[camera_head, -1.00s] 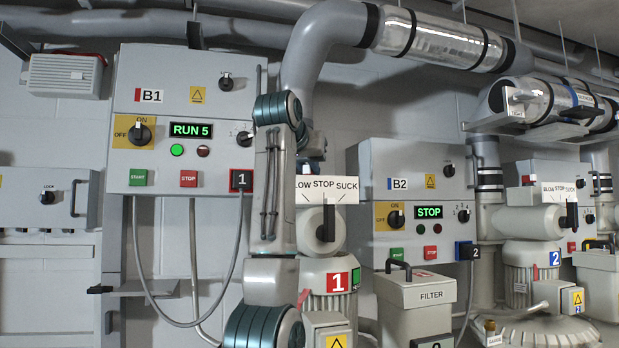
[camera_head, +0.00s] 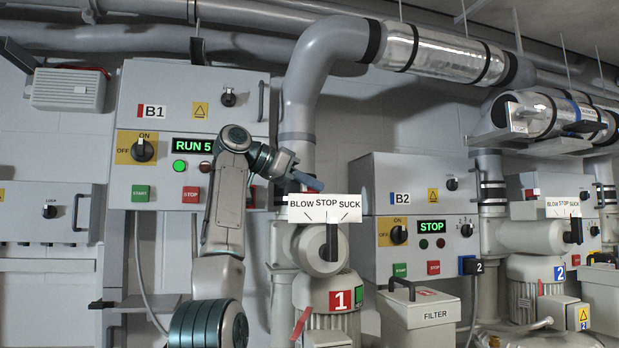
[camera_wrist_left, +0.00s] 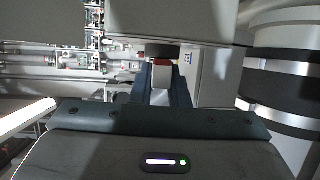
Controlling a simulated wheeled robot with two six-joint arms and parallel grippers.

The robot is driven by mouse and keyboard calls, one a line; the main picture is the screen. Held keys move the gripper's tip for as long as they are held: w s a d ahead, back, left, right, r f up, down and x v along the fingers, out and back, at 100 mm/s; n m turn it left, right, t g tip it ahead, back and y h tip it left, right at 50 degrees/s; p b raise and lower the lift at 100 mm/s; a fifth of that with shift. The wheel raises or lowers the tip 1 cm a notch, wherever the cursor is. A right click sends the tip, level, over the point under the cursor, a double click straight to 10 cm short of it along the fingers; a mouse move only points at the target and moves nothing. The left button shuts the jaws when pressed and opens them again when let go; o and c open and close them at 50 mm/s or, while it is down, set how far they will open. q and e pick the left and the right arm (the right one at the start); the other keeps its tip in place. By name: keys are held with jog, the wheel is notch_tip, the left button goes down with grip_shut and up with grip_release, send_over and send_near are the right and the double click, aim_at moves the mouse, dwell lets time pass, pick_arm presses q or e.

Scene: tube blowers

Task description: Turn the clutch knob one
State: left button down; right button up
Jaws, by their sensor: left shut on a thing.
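My left gripper (camera_head: 306,186) reaches right from my wrist, just above the BLOW STOP SUCK plate (camera_head: 324,208) of blower 1 (camera_head: 324,297). In the left wrist view, its dark blue fingers (camera_wrist_left: 160,92) are shut on a small red and white part (camera_wrist_left: 160,70) below a dark round collar (camera_wrist_left: 163,50). I cannot tell for certain that this part is the clutch knob. The black lever (camera_head: 332,242) under the plate points up at STOP. My arm hides the right part of the B1 panel. My right gripper is out of view.
The B1 box (camera_head: 238,86) reads RUN 5, with its green lamp lit. A grey pipe (camera_head: 300,95) rises close beside my gripper. The B2 box (camera_head: 440,173) reads STOP. A filter box (camera_head: 436,316) stands right of blower 1.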

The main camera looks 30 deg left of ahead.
pick_arm(q)
jog(key=shift+m+g+h+p, duration=0.3)
jog(key=shift+m+h+p, duration=0.1)
jog(key=shift+m+h, duration=0.1)
jog(key=c, duration=1.4)
grip_release()
jog(key=shift+w, duration=0.1)
jog(key=shift+s+a+r, duration=0.15)
jog(key=shift+s+a, duration=0.1)
jog(key=shift+s, duration=0.1)
jog(key=b+v, duration=0.2)
jog(key=v, duration=0.7)
jog(key=shift+s+a+r, duration=0.2)
jog(key=shift+a, duration=0.1)
jog(key=shift+f, duration=0.1)
